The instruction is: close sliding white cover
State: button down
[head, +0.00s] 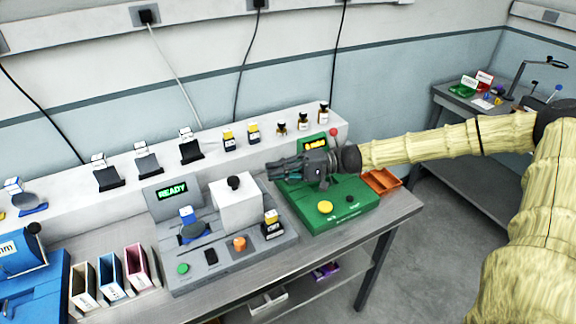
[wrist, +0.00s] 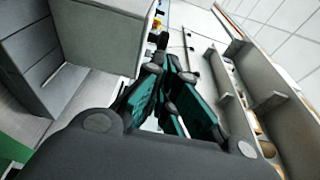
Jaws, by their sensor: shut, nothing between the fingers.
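The white cover (head: 237,207) is a box with a black knob (head: 234,182) on top. My gripper (head: 270,171) points left, shut and empty, above the back of the green machine and right of the cover's knob, apart from the cover. In the wrist view the shut fingers (wrist: 166,45) show with a pale block (wrist: 85,35) to their left; I cannot tell whether it is the cover.
A white ledge (head: 70,205) with bottles and holders runs along the back. Coloured bins (head: 113,272) and a blue machine (head: 30,285) stand at left.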

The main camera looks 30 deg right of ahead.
aim_at(248, 183)
jog(key=shift+p+x, duration=1.4)
jog(key=shift+x, duration=2.05)
jog(key=shift+f, duration=0.1)
jog(key=shift+a+f+b, duration=0.15)
jog(key=shift+a+b, duration=0.35)
jog(key=shift+b, duration=0.1)
jog(key=s+b+x, duration=0.2)
jog(key=b+x, duration=1)
jog(key=shift+s+a, duration=0.6)
jog(key=shift+a, duration=0.15)
jog(key=shift+r, duration=0.2)
jog(key=shift+d, duration=0.1)
